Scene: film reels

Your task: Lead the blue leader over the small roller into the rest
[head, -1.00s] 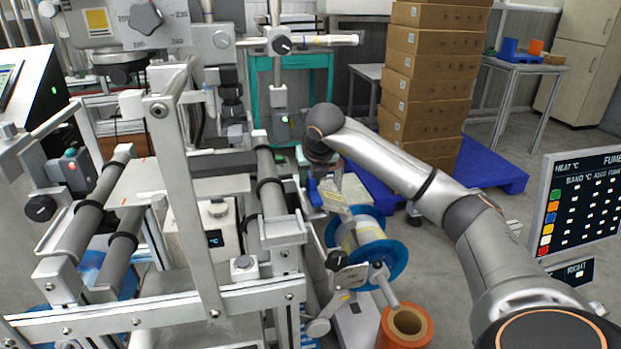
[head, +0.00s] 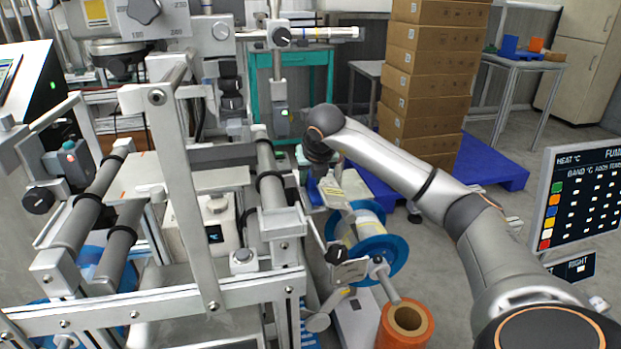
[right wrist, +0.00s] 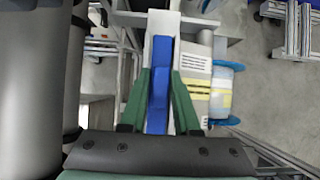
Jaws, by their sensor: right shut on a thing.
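My right gripper (head: 318,158) is at the right side of the machine, behind the blue-flanged reel; its fingers are mostly hidden in the head view. In the right wrist view its two green fingers (right wrist: 160,112) are shut on the blue leader (right wrist: 159,75), a blue strip. The leader lies in line with a pale grey metal part (right wrist: 162,22); I cannot tell whether they touch. A blue piece beside the gripper in the head view (head: 313,191) appears to be the leader. I cannot tell for sure which parts are the small roller and the rest. My left gripper is out of view.
The blue-flanged reel (head: 381,258) stands just in front of the gripper, with an orange roll (head: 383,335) below it. Long grey rollers (head: 268,172) and metal frame bars (head: 185,200) crowd the left.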

